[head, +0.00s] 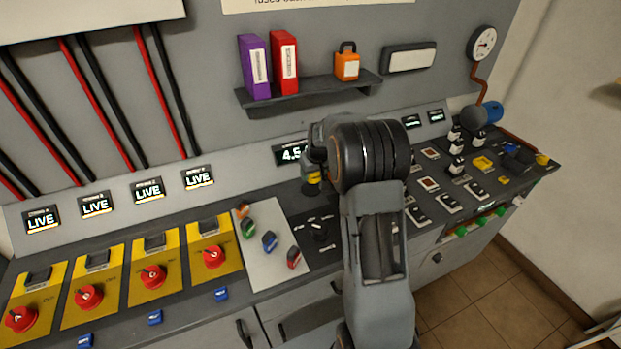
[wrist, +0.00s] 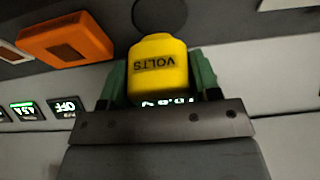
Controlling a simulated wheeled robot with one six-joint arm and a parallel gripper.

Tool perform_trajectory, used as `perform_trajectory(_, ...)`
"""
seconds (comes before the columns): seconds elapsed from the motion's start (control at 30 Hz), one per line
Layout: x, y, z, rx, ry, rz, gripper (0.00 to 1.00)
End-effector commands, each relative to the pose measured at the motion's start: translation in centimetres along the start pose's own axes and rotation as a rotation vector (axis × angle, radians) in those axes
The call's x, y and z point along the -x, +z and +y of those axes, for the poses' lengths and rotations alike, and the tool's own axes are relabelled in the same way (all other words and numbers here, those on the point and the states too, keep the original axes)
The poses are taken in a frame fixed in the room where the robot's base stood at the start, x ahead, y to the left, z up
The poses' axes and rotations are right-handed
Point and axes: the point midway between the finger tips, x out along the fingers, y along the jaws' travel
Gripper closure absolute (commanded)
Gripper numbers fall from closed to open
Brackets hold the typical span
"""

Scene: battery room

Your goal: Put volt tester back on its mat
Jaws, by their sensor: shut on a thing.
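The volt tester (wrist: 158,66) is a yellow block with a rounded end and the word VOLTS, upside down in the wrist view. My gripper (wrist: 158,82) is shut on it, with a green fingertip on each side. In the head view my gripper (head: 314,166) is over the middle of the bench, and the yellow and black tester (head: 313,180) shows below it, in front of the sloped display panel. A dark round patch (wrist: 159,14) lies beyond the tester in the wrist view. I cannot tell whether it is the mat.
The grey board (head: 272,268) with coloured clips lies left of my arm, beside yellow switch panels (head: 210,246) with red knobs. The shelf (head: 310,92) with binders and an orange padlock (head: 346,66) hangs behind. Several switches and small parts crowd the bench at right.

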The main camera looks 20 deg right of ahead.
Motion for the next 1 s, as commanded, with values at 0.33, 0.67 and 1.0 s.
perform_trajectory(0.33,-2.0,-0.9,-0.3,0.004,-0.001,0.001,0.62)
perform_trajectory(0.67,-5.3,-0.1,-0.3,0.002,-0.002,-0.001,0.62)
perform_trajectory(1.0,-5.7,-0.1,-0.3,0.003,-0.001,0.001,0.62)
